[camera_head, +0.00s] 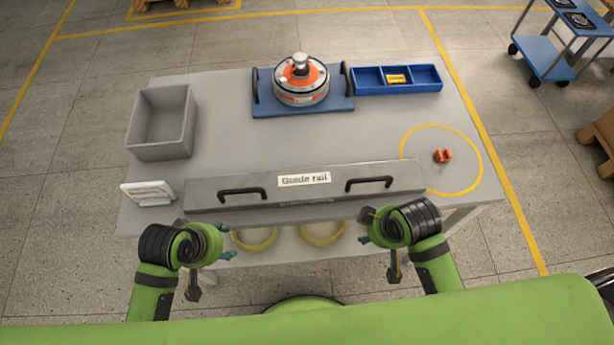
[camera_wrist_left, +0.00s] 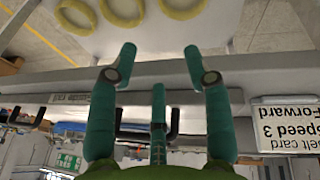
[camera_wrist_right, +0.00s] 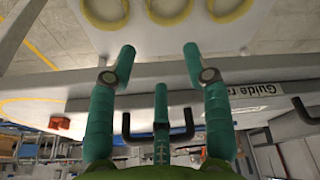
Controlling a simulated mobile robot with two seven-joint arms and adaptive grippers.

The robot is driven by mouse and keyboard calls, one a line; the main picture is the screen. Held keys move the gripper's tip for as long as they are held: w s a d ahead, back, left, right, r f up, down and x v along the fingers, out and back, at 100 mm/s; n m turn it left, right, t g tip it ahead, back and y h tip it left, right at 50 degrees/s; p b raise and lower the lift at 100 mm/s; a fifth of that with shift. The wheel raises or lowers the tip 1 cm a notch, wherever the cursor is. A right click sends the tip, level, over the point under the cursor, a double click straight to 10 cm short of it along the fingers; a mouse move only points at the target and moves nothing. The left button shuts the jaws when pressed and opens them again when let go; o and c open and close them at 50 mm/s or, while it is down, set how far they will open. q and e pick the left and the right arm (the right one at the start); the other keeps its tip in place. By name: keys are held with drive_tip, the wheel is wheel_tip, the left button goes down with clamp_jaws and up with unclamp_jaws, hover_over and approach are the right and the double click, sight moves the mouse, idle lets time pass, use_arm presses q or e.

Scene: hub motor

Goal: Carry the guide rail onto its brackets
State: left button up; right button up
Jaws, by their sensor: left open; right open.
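The guide rail (camera_head: 310,196) is a long grey bar along the table's front edge, with a "Guide rail" label and two black handles. The left handle (camera_head: 242,191) and right handle (camera_head: 369,181) stand up from it. My left gripper (camera_head: 224,254) is open and empty, in front of and below the left handle. That handle (camera_wrist_left: 148,136) shows behind the fingers in the left wrist view. My right gripper (camera_head: 364,229) is open and empty, in front of the right handle, which also shows in the right wrist view (camera_wrist_right: 180,136). I cannot make out the brackets.
A grey bin (camera_head: 160,150) and a white card stand (camera_head: 148,193) are at left. A motor (camera_head: 301,82) sits on a blue plate (camera_head: 265,108), beside a blue tray (camera_head: 368,90). A small orange part (camera_head: 443,156) lies in a yellow circle. The table's middle is clear.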

use_arm(q)
wheel_tip(320, 180, up, 6)
drive_tip(key=w+f+n, duration=0.1)
drive_tip(key=n, duration=0.1)
use_arm(e)
wheel_tip(320, 180, up, 6)
drive_tip(key=w+a+n, duration=0.1)
drive_tip(key=n, duration=0.1)
use_arm(q)
wheel_tip(320, 180, up, 5)
drive_tip(key=n+g+h, duration=0.1)
drive_tip(key=n+h, duration=0.2)
drive_tip(key=n, duration=1)
hover_over(240, 190)
drive_tip(key=a, duration=0.3)
drive_tip(key=shift+s, duration=0.3)
use_arm(e)
wheel_tip(240, 190, up, 4)
drive_tip(key=n, duration=1)
hover_over(369, 178)
drive_tip(key=shift+s+d+r+g+h, duration=0.1)
drive_tip(key=shift+s+r+g+h, duration=0.1)
drive_tip(key=shift+s+g+h, duration=0.25)
use_arm(q)
drive_tip(key=shift+s, duration=0.1)
use_arm(e)
drive_tip(key=shift+s, duration=0.1)
